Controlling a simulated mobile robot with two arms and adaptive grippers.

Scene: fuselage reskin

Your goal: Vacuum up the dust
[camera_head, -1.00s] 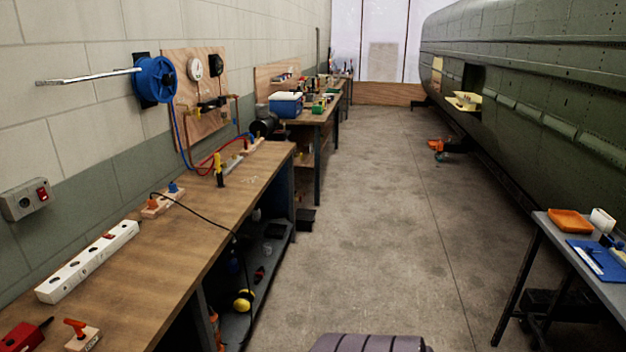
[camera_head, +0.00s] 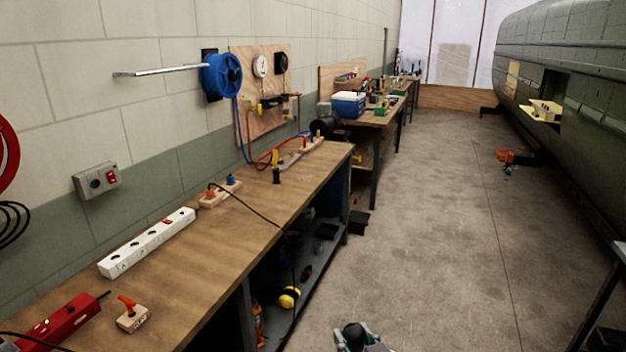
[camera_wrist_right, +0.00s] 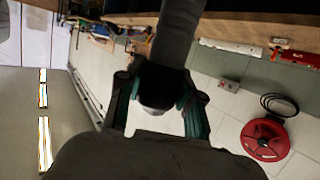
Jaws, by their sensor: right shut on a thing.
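My right gripper (camera_head: 356,338) shows at the bottom edge of the head view, above the concrete floor. In the right wrist view its two green-padded fingers (camera_wrist_right: 158,104) are closed around a dark grey tube (camera_wrist_right: 180,32), which looks like a vacuum hose or nozzle. The tube runs up out of the picture, so its far end is hidden. I cannot make out any dust for certain; the floor (camera_head: 425,210) has only mottled stains. My left gripper is in neither view.
A long wooden workbench (camera_head: 225,245) runs along the left wall, with a white power strip (camera_head: 148,243) and a red tool (camera_head: 62,322) on it. A blue hose reel (camera_head: 222,75) hangs above. The green fuselage (camera_head: 560,60) stands at right.

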